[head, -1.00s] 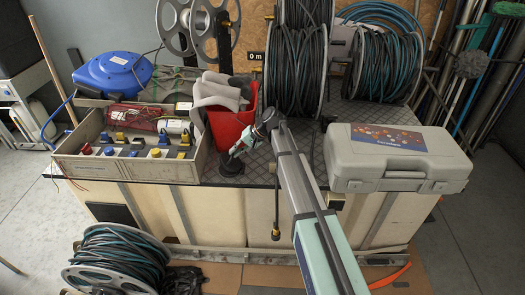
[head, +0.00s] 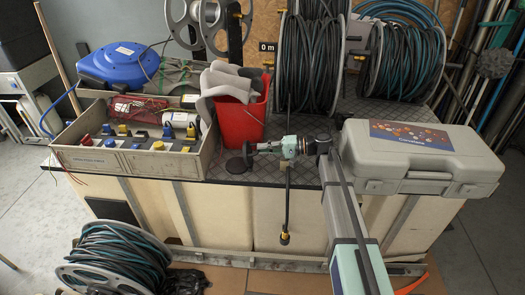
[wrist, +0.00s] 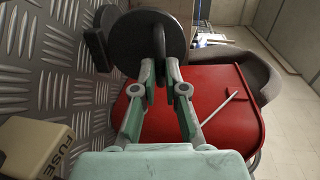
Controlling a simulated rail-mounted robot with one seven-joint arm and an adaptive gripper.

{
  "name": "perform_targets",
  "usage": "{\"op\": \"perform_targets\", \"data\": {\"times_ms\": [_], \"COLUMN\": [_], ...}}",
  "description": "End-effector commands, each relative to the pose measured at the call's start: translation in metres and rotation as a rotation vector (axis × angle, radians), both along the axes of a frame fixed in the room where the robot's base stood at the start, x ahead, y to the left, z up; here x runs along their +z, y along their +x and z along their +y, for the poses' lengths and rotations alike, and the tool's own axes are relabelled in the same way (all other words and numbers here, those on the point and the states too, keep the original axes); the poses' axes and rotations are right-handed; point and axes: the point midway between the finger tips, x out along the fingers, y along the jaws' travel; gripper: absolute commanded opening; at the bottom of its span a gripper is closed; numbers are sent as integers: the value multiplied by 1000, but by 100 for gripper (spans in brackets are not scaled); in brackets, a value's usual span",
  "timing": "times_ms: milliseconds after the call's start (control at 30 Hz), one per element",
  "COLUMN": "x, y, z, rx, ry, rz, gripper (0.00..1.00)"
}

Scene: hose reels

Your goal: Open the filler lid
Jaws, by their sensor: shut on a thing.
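In the head view the lid (head: 247,155) stands up on edge, narrow from this side. A dark round filler base (head: 236,166) lies flat on the bench just beside it. My gripper (head: 255,148) comes in level from the right and is shut on the lid. The hinge between lid and base is too small to make out.
A red bucket (head: 238,120) with grey cloths stands close behind the gripper; it fills the right of the wrist view. A tray of plugs and sockets (head: 130,160) is at left. A grey case (head: 415,155) lies at right. Hose reels (head: 312,65) stand behind.

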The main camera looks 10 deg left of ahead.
Motion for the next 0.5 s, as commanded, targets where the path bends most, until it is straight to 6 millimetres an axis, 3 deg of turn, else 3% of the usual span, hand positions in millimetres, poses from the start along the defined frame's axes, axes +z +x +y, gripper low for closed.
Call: {"op": "perform_targets", "data": {"times_ms": [33,500], "x": [-7,-13], "y": [-1,-2], "z": [-1,-5], "rx": [2,4], "ry": [-11,-15], "rz": [2,4], "gripper": [0,0]}}
